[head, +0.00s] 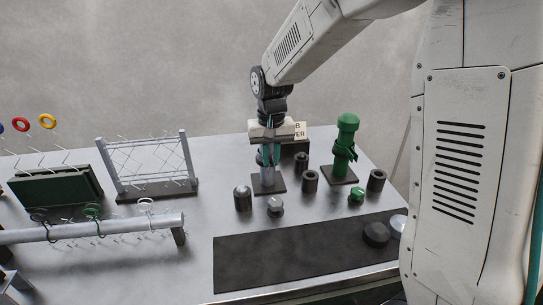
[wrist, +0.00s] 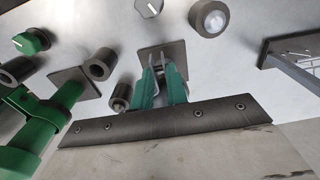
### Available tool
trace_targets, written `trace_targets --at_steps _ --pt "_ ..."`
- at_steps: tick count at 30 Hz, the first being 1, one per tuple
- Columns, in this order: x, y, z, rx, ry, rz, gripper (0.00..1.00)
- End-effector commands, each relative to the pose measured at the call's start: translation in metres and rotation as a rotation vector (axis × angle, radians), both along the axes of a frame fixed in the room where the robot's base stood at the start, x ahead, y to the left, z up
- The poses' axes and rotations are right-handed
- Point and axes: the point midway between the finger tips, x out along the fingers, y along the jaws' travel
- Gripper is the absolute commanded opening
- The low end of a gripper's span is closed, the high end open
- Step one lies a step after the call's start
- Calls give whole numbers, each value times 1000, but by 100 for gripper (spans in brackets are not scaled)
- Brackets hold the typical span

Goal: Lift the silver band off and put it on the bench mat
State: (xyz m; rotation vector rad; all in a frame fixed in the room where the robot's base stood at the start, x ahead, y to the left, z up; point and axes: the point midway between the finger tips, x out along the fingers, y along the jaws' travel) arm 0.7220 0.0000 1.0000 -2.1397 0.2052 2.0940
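A silver post on a dark square base (head: 269,184) stands near the middle of the bench; its base also shows in the wrist view (wrist: 176,48). My gripper (head: 268,160) is down over this post from above, its teal fingers on either side of it. In the wrist view my gripper (wrist: 161,75) has its fingertips close about grey metal above the base. I cannot make out the silver band clearly there, or whether the fingers press on it.
A green post with a green band (head: 346,145) stands right of my gripper. A wire-mesh frame (head: 150,165) and a grey rail (head: 90,230) fill the left.

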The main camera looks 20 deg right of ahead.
Motion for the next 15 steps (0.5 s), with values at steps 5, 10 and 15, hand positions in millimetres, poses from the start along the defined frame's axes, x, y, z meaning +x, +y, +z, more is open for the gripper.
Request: trace_targets --at_steps 5,10,15 --pt "-7 0 -6 0 30 0 0" --pt "-6 0 15 -1 23 0 0" --pt "-5 0 41 0 13 0 0"
